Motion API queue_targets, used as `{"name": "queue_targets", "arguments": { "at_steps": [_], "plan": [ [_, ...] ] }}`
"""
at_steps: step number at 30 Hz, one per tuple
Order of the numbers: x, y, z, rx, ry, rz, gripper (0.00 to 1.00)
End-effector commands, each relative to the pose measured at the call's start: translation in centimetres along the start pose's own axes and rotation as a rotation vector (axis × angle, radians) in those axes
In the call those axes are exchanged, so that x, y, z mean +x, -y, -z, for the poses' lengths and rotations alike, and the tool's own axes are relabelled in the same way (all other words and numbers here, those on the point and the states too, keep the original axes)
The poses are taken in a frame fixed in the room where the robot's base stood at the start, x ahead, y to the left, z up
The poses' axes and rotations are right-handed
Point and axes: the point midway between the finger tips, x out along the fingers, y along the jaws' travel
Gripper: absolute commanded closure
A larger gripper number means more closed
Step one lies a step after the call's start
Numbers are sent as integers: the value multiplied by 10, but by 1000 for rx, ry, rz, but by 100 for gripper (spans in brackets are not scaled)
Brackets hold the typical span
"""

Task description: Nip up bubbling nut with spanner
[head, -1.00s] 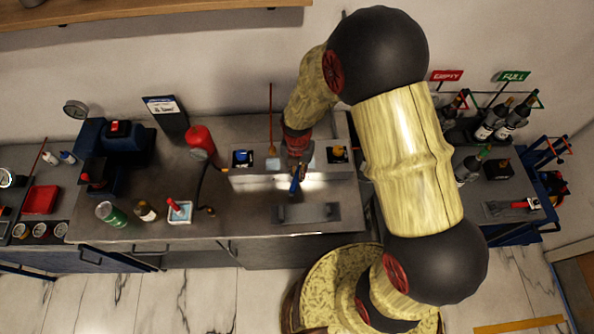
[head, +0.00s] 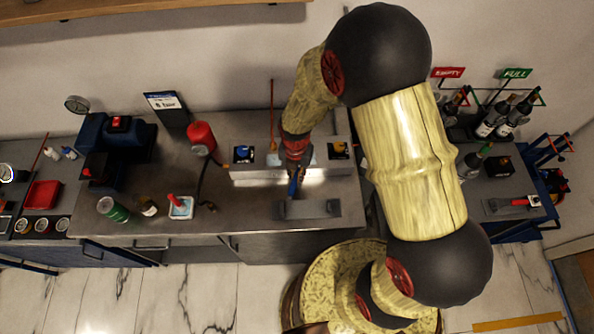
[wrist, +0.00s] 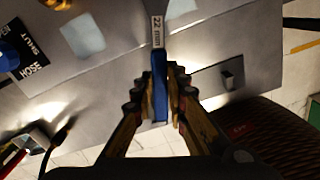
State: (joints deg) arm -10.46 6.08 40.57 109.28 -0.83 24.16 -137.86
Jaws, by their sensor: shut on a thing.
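My gripper (wrist: 160,90) is shut on the blue spanner (wrist: 160,75), whose grey upper part carries a "22 mm" label. The spanner points away from the wrist, and its far end runs out of the top of the wrist view. In the head view my gripper (head: 294,172) is over the bench in front of the pale raised block, with the blue spanner (head: 293,187) just below it. The spanner appears clear of the bench, though the height is hard to judge. I cannot make out the bubbling nut in either view.
A dark plate with a handle (head: 322,209) lies at the bench front. The bench's front edge is close.

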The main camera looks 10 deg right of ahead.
Motion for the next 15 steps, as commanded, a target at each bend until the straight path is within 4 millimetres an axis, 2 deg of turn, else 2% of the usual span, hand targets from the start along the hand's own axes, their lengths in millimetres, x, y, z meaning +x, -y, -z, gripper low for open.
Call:
{"name": "queue_targets", "arguments": {
  "at_steps": [15],
  "plan": [
    [-1, 0, 19, -1, 1, -1, 100]
  ]
}}
